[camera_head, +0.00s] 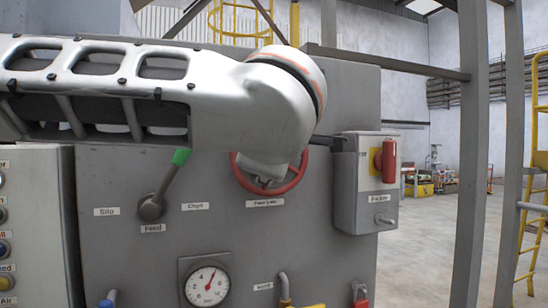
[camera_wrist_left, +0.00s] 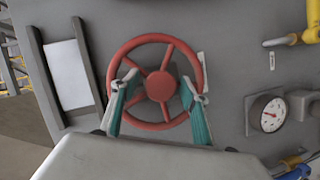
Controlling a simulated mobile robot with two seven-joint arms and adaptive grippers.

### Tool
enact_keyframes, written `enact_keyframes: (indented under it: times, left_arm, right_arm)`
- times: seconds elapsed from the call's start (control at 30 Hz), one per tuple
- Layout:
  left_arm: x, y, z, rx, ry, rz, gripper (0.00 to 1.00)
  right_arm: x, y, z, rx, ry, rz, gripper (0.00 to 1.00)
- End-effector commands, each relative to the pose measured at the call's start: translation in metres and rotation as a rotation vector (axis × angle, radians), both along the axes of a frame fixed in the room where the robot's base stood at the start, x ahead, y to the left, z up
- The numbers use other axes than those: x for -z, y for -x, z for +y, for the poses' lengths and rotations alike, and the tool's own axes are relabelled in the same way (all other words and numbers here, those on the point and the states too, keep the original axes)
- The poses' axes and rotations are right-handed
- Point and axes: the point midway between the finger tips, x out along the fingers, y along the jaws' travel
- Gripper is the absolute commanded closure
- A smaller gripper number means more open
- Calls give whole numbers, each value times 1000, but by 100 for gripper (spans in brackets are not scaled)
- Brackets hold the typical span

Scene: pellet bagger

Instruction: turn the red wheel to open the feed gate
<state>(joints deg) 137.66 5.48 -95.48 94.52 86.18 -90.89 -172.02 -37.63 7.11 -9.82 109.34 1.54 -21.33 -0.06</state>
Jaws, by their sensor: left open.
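The red wheel (camera_wrist_left: 160,86) is mounted on the grey panel, with a round hub and several spokes, and shows whole except where my fingers cover its lower rim. In the head view, only the lower part of the red wheel (camera_head: 282,189) shows; my left arm hides the rest. My left gripper (camera_wrist_left: 161,92) is open, its two teal-padded fingers apart, one over the left side of the rim and one over the right. I cannot tell whether they touch it. My right gripper is not in view.
A green-tipped feed lever (camera_head: 168,180) stands left of the wheel. A grey box with a red switch (camera_head: 388,160) juts out at its right. A gauge (camera_head: 207,286) sits below. A steel post (camera_head: 470,150) and a yellow ladder (camera_head: 532,190) stand at the right.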

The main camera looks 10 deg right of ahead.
Motion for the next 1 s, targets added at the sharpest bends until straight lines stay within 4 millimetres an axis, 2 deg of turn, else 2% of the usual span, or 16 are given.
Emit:
enact_keyframes:
  times: [0.17, 0.4, 0.6, 0.77, 1.0]
  left_arm:
    - [-7, 26, 4, 2, -2, -4, 55]
    - [-18, 74, 11, 3, -2, -4, 55]
    - [-23, 102, 15, 1, -2, -2, 55]
    - [-25, 111, 17, 1, -2, -1, 55]
    - [-25, 112, 17, 0, -1, 0, 55]
  right_arm:
    - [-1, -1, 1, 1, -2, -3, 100]
    - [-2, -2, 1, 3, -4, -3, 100]
    - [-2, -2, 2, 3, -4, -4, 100]
    - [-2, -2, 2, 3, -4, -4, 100]
    - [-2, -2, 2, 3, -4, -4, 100]
